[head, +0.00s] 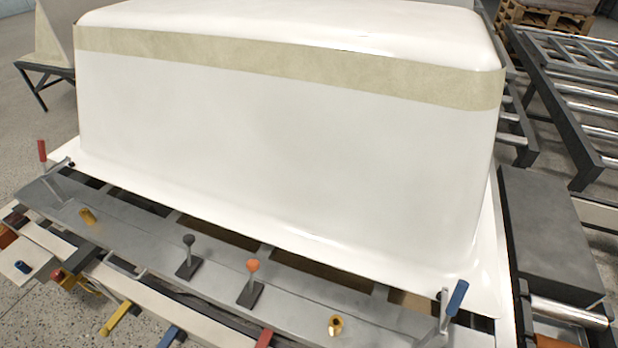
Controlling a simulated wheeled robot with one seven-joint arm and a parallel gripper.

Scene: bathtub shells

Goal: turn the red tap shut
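A red lever handle (265,337) shows at the bottom edge, in a row with a yellow lever handle (115,318) and a blue lever handle (172,333). It looks like the red tap's handle. It points outward from the frame's front, and its lower part is cut off by the picture edge. I cannot tell from this view whether its valve is open. My gripper is not in view.
A white tub shell (280,150) lies upside down behind a grey rail (130,228). The rail carries a dark-knobbed lever (189,240) and an orange-knobbed lever (253,266). Clamps with red (42,150) and blue (457,297) grips stand at its ends. Bare floor shows lower left.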

